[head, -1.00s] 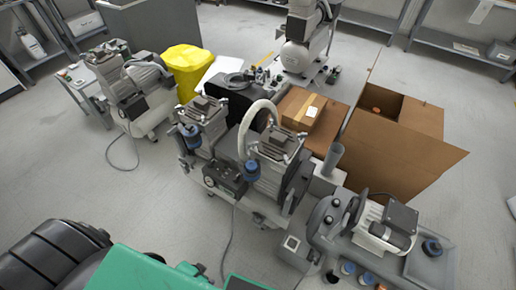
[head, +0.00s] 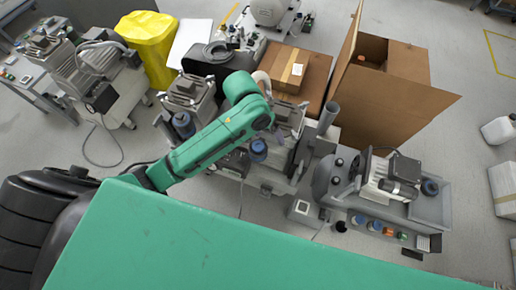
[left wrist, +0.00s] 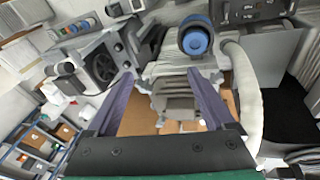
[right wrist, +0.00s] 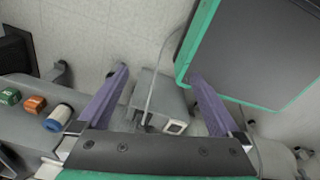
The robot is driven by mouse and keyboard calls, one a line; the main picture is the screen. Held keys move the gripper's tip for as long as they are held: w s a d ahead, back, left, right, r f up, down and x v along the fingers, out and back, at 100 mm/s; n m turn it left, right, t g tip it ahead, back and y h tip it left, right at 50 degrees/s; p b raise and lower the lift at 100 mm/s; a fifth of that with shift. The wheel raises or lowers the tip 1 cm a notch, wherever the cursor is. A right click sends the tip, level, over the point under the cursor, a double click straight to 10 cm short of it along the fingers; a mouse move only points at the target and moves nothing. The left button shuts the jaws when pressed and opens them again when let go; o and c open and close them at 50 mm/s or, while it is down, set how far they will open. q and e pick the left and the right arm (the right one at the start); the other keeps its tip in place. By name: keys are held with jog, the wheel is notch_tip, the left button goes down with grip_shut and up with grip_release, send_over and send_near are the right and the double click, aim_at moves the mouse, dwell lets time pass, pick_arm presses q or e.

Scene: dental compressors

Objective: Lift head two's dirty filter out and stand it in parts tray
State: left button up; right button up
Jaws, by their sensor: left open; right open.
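The twin-head compressor stands mid-floor in the head view. A blue-topped filter (head: 258,150) is at the front of its right-hand head (head: 289,118); another blue filter (head: 183,124) is on the left-hand head (head: 188,92). I see no label telling head two. My left gripper (left wrist: 160,80) is open and empty over the right-hand head; the blue filter (left wrist: 196,38) shows upright beyond its fingertips. My arm hides part of this in the head view. My right gripper (right wrist: 160,78) is open and empty. I cannot tell which surface is the parts tray; a grey tray (head: 438,208) is at the right.
Small orange (head: 389,231) and green (head: 402,236) parts lie beside a blue-white cylinder (right wrist: 58,117). A grey motor unit (head: 392,180) stands behind them.

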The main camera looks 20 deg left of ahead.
aim_at(258, 146)
pick_arm(q)
jog(key=w+a+r+n+g+y, duration=0.2)
jog(key=a+r+y, duration=0.1)
jog(key=f, duration=1.4)
jog(key=shift+s+a, duration=0.1)
jog(key=shift+a, duration=0.15)
grip_shut()
jog(key=shift+r, duration=0.15)
